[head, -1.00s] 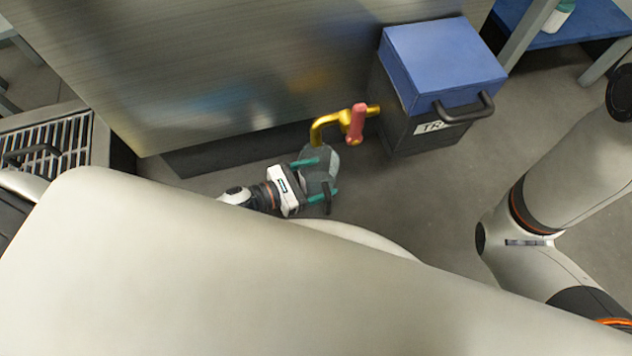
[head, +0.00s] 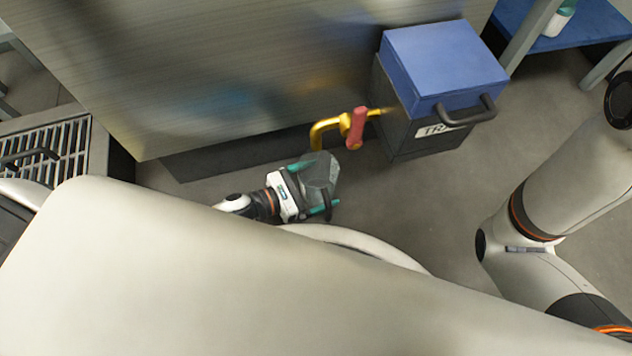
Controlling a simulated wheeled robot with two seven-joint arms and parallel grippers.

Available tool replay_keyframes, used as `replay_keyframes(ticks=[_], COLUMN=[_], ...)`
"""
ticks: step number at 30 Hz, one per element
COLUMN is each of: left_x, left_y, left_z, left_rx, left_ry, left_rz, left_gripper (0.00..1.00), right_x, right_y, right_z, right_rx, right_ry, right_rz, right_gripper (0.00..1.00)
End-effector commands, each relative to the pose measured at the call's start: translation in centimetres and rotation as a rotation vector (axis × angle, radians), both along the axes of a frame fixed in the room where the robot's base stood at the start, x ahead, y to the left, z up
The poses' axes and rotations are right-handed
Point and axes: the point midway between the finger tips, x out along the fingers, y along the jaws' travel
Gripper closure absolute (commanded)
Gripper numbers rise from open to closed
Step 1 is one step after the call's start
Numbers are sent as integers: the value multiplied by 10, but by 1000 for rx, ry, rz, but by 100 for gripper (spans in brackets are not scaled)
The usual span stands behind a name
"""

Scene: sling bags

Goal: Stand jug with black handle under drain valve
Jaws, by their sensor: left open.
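The clear grey jug (head: 319,172) is low near the floor, just below the drain valve in the head view. Its black handle (head: 328,203) is on the side toward me. The yellow drain valve (head: 326,126) has a red grip (head: 356,128) and its bent spout comes down near the jug's upper edge. I cannot tell whether the spout is right over the jug's mouth. My left gripper (head: 316,187) is open, with its green-tipped fingers at the jug's left and near sides. My right arm is at the right, but its gripper is out of view.
A large metal tank (head: 230,70) fills the upper left. A dark bin with a blue lid (head: 445,65) stands right of the valve. A floor grate (head: 48,150) is at far left and a blue shelf (head: 590,22) at upper right. Floor right of the jug is clear.

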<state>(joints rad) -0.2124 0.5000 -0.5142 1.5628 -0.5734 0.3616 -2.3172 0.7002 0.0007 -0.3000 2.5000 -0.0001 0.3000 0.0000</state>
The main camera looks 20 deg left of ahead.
Motion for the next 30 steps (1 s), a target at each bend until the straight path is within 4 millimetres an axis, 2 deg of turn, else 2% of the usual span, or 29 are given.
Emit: replay_keyframes(ticks=[9,16,21,30], left_x=[-45,-73,-82,-83], left_y=[44,72,81,83], left_z=[16,23,24,24], left_rx=[3,1,2,1], left_ry=[7,3,1,1], left_rz=[3,1,1,1], left_gripper=[1,1,1,1], right_x=[0,0,0,0], right_y=[0,0,0,0], right_z=[34,49,53,52], right_rx=[0,0,0,0], right_ry=[0,0,0,0], right_rz=[0,0,0,0], right_gripper=[64,64,64,64])
